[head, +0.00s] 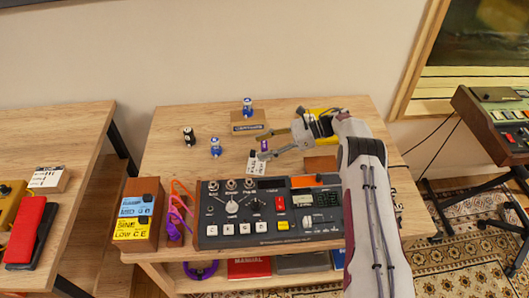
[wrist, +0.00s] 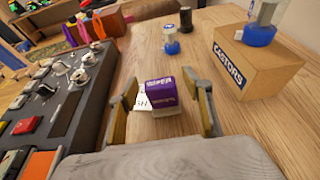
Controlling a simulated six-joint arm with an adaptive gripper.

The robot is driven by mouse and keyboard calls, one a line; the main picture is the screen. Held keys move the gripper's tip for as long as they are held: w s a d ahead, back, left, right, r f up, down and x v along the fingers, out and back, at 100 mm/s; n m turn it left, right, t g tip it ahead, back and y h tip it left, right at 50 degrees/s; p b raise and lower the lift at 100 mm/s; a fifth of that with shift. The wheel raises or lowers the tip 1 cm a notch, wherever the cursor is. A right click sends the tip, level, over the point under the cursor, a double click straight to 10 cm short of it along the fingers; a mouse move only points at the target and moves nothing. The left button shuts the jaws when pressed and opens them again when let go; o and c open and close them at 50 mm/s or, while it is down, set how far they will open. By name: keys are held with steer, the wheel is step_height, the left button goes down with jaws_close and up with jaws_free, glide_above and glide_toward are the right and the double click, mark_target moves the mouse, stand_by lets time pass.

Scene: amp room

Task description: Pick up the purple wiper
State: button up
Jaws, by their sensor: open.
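The purple wiper is a small block with pale lettering on its side. It lies on the wooden table (head: 180,160) behind the dark mixer-like device, and in the wrist view the wiper (wrist: 160,98) sits between my fingers. In the head view it shows as a small purple patch (head: 265,145). My gripper (head: 264,144) is open, one finger on each side of the wiper; in the wrist view my gripper (wrist: 167,92) shows visible gaps beside it. I cannot tell how high the fingertips are above the table.
The dark device with knobs (head: 270,212) stands in front. A cardboard box (head: 244,129) lies behind, with a blue-based item on it. A white printed card (head: 252,162) lies beside the wiper. Blue (head: 215,148) and black (head: 188,136) small items stand left.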

mark_target(265, 144)
stand_by(0.4)
steer(key=c, duration=1.4)
steer(key=shift+o, duration=0.2)
steer(key=shift+r, duration=0.1)
steer(key=shift+r, duration=4.9)
